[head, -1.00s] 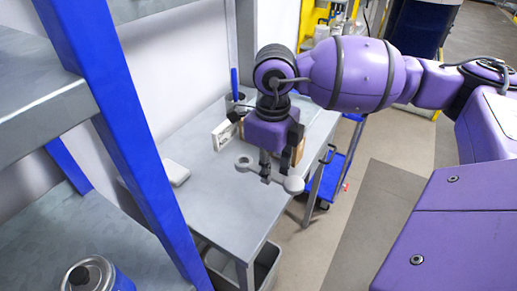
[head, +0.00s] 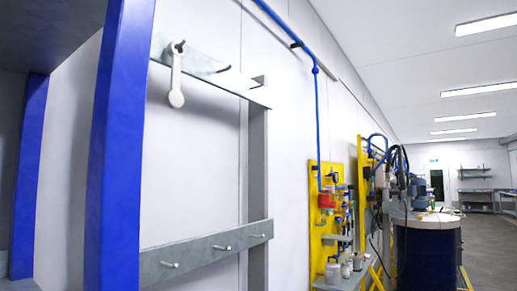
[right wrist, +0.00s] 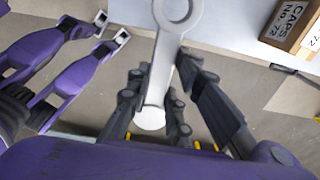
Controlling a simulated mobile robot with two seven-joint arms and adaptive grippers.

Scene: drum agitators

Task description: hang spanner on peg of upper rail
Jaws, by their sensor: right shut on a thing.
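A grey spanner (head: 176,75) hangs on the left peg of the upper rail (head: 203,66) in the head view, its large end at the peg and its small round end down. Another peg (head: 223,70) further right on this rail is bare. In the right wrist view my right gripper (right wrist: 155,98) is shut on a second light grey spanner (right wrist: 167,60). Its ring end points away from the gripper and its small round end lies between the fingers. My right gripper is outside the head view.
A lower rail (head: 200,255) carries several bare pegs. A blue shelf post (head: 118,130) stands left of the rails. A yellow panel (head: 328,225) and a dark drum (head: 427,255) stand at the right. A cardboard box (right wrist: 290,25) sits on the bench (right wrist: 225,22) in the wrist view.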

